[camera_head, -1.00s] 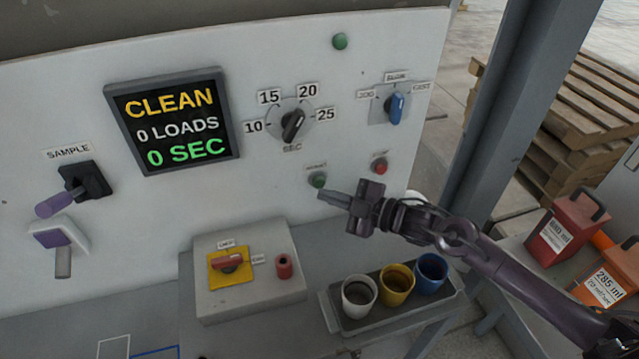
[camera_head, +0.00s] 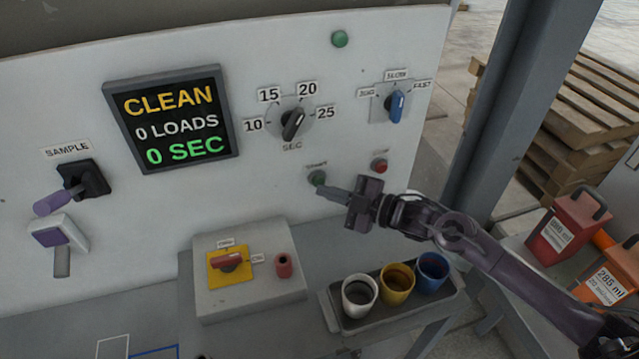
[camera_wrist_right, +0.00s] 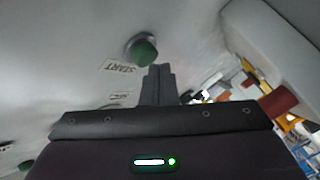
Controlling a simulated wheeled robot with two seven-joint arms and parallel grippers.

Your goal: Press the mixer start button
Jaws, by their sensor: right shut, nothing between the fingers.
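The green start button (camera_head: 317,178) sits low on the white panel, under a small label. In the right wrist view the button (camera_wrist_right: 143,50) is close beyond the fingertips, beside a label reading START. My right gripper (camera_head: 322,190) is shut and empty, its fingertips just below and beside the button in the head view. In the wrist view the right gripper (camera_wrist_right: 158,70) points toward the panel just below the button. I cannot tell whether the tips touch it. My left gripper is not in view.
A red button (camera_head: 380,166) is to the right of the green one. Above are a time dial (camera_head: 293,124) and a blue selector (camera_head: 397,106). The display (camera_head: 175,120) reads CLEAN, 0 LOADS, 0 SEC. A tray (camera_head: 333,318) with three cups stands below my right arm.

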